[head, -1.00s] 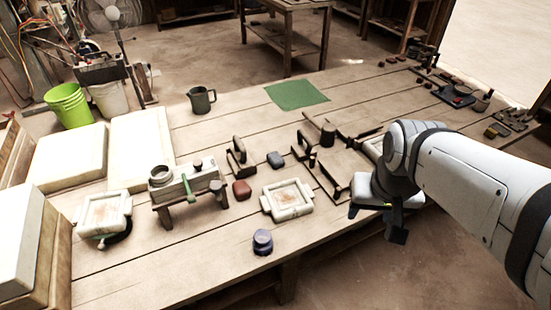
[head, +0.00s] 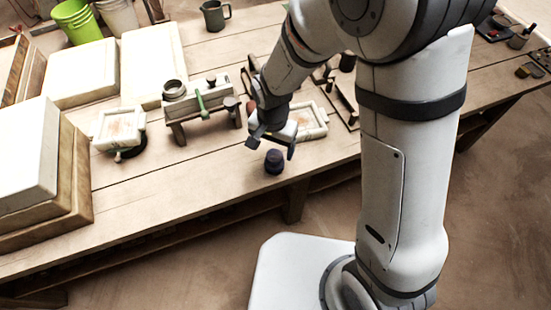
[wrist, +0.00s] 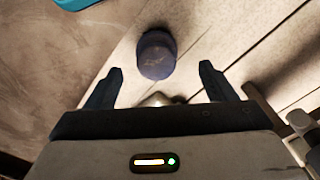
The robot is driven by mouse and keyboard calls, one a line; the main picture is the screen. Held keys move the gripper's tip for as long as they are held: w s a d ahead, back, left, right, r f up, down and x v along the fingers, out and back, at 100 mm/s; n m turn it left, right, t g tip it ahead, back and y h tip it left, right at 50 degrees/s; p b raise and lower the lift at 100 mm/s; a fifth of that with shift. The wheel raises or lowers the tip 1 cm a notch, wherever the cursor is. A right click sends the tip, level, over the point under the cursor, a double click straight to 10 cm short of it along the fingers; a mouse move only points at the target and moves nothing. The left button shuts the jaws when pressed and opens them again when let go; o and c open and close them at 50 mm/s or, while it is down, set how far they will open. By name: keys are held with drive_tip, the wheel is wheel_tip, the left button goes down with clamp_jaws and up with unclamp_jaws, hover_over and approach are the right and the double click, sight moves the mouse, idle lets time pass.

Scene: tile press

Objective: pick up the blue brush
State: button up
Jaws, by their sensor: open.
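The blue brush (head: 274,161) is a small, dark blue, rounded piece standing near the front edge of the wooden table. In the wrist view the brush (wrist: 157,55) shows from above, between and just beyond the fingertips. My gripper (head: 270,146) is over the table beside the brush, pointing down, with its fingers apart. In the wrist view my gripper (wrist: 160,72) is open and empty, with a gap on both sides of the brush. I cannot tell how high the fingertips are above it.
A pale tray (head: 312,121) stands just behind my gripper. A small bench device with a green handle (head: 201,102) and another pale tray (head: 105,134) are to the left. The table's front edge (head: 215,210) is close to the brush. Table left of the brush is clear.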

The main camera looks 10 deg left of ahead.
sight(275, 155)
drive_tip(key=f, duration=0.6)
drive_tip(key=shift+d+f, duration=0.1)
drive_tip(key=shift+d, duration=0.1)
drive_tip(key=c, duration=1.2)
wheel_tip(275, 155, up, 10)
drive_tip(key=shift+r, duration=0.1)
